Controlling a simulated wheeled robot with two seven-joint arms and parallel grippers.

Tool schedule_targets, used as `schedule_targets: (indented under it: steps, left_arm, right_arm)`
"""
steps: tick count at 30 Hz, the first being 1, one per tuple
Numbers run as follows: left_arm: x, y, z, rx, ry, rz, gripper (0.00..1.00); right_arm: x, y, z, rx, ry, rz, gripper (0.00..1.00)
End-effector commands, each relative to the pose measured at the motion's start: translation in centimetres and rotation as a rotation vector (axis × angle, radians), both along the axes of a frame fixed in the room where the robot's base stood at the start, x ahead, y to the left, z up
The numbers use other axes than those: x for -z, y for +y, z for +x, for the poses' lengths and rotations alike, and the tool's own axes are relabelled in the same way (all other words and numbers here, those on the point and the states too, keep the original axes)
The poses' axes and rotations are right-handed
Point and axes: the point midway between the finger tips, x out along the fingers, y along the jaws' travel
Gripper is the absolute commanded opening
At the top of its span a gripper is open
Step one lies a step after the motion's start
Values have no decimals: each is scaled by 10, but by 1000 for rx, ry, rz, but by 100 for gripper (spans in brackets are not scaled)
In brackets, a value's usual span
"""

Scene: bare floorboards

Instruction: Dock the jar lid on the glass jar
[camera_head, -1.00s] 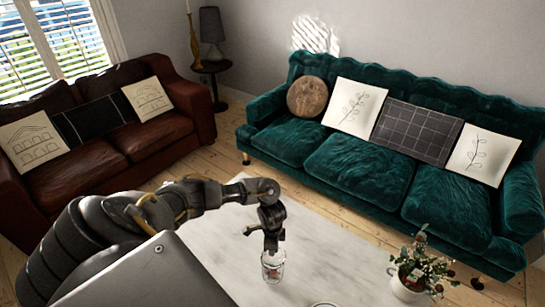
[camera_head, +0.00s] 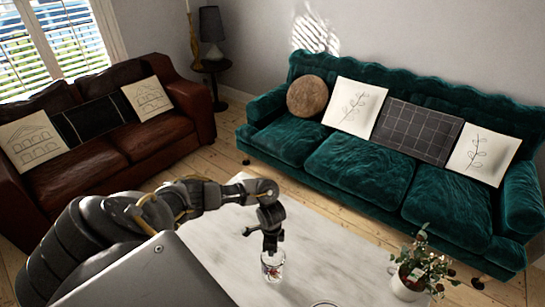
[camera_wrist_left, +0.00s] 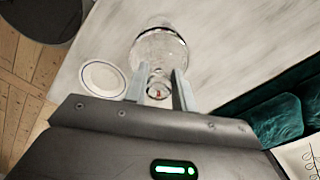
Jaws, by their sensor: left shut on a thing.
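The clear glass jar (camera_head: 272,266) stands on the pale marble table under my left gripper (camera_head: 270,250), with something reddish in or on it. In the left wrist view the jar (camera_wrist_left: 158,46) shows just past and between the fingers of my left gripper (camera_wrist_left: 159,86). My right gripper is out of view.
A potted plant in a white pot (camera_head: 408,284) stands at the table's right. A green sofa (camera_head: 360,175) is behind the table and a brown leather sofa (camera_head: 120,148) is at the left.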

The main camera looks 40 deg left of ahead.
Motion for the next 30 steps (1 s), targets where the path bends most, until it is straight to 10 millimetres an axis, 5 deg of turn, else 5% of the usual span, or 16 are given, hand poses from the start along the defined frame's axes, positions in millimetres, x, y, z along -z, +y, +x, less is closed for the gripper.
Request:
schedule_targets:
  steps: [30]
  left_arm:
    - [-1,1,-1,-1,-1,1,0]
  right_arm:
    - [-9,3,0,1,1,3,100]
